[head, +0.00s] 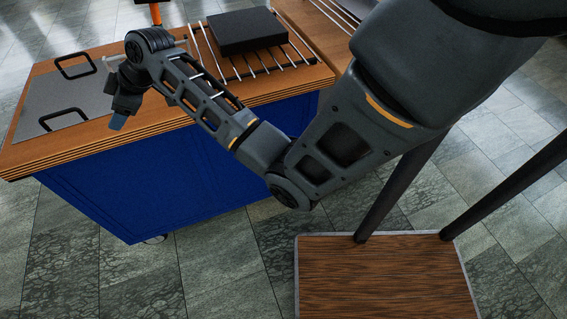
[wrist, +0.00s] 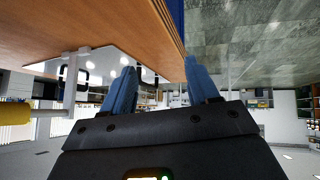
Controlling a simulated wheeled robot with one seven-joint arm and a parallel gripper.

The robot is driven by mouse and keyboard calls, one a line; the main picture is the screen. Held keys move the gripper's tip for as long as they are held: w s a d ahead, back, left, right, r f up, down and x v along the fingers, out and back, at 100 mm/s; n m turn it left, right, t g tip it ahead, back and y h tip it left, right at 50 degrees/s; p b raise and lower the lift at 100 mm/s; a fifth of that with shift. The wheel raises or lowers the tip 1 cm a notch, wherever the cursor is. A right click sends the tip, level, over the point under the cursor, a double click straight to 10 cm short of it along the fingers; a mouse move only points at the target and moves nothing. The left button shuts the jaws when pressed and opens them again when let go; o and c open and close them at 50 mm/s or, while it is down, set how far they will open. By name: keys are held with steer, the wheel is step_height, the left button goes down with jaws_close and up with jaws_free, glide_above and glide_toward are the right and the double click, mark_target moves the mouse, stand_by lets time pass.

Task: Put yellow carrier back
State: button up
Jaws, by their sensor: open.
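My gripper (head: 118,120) hangs in front of the left part of the blue bench, near its wooden top's front edge. In the wrist view my gripper (wrist: 160,68) shows two blue fingers apart with nothing between them. A yellow cylinder-like piece (wrist: 15,113) is cut off at the left edge of the wrist view, beside a grey bar. I cannot tell if it is the yellow carrier. No yellow carrier can be made out in the head view; my arm hides part of the bench top.
The bench top (head: 22,155) bears a grey plate (head: 75,100) with two black handles. To the right, a rack of metal rods (head: 272,65) bears a black block (head: 245,30). An orange post (head: 156,14) stands at the back. Tiled floor (head: 215,250) lies in front.

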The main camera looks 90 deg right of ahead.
steer(key=s+a+f+m+t, duration=0.1)
steer(key=s+a+f, duration=0.1)
steer(key=a+f, duration=0.5)
steer(key=s+a+f+m+t+h, duration=0.1)
steer(key=s+a+f+m+t, duration=0.15)
steer(key=s+a, duration=1.35)
steer(key=s+a+r+t, duration=0.1)
steer(key=s+a+r, duration=0.2)
steer(key=s+r, duration=0.5)
steer(key=s+a+r+t+y, duration=0.1)
steer(key=s+a+r+t, duration=0.1)
steer(key=s+r, duration=0.5)
steer(key=s+a+n, duration=0.1)
steer(key=s, duration=0.4)
steer(key=shift+s+r, duration=0.25)
steer(key=shift+r, duration=0.15)
steer(key=shift+a, duration=0.1)
